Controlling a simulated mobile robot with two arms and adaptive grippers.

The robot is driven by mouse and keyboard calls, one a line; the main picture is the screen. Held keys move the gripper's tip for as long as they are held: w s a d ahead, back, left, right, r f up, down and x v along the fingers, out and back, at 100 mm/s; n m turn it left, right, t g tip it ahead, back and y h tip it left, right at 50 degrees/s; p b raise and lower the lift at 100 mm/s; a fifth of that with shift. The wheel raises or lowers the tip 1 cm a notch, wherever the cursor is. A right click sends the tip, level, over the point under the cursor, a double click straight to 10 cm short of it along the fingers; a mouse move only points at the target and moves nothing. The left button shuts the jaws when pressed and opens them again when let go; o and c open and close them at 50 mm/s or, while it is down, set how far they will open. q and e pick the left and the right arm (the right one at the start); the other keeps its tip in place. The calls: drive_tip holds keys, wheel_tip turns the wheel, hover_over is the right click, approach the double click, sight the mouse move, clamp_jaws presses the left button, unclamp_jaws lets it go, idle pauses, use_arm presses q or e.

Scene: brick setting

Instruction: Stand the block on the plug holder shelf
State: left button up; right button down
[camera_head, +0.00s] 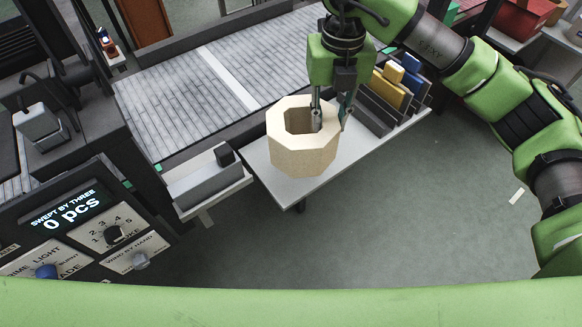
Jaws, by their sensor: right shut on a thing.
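The block (300,161) is a pale, wood-coloured eight-sided ring with an open hole through its top. My right gripper (331,119) points down and is shut on the block's right wall, with one finger inside the hole and the other outside. The block is upright over the light grey shelf (352,147), near its left front part. I cannot tell whether its base touches the shelf. A dark rack (376,122) with yellow and blue pieces stands at the shelf's right end. My left gripper is not in view.
A grey slatted conveyor (180,103) runs behind the shelf. A small grey ledge with a dark block (225,155) is left of it. A control panel (75,225) reading "0 pcs" is at lower left. Open floor (400,230) lies in front.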

drive_tip(key=a+f+m+p, duration=0.1)
drive_tip(key=a+f+m, duration=0.1)
drive_tip(key=f+m, duration=0.4)
drive_tip(key=a+f+m+p, duration=0.1)
drive_tip(key=a+f+m, duration=0.1)
drive_tip(key=f+m, duration=0.4)
drive_tip(key=shift+a+f, duration=0.25)
drive_tip(key=shift+f, duration=0.6)
drive_tip(key=c, duration=1.8)
unclamp_jaws()
drive_tip(key=shift+s+f, duration=0.15)
drive_tip(key=shift+s, duration=0.05)
drive_tip(key=shift+o, duration=0.5)
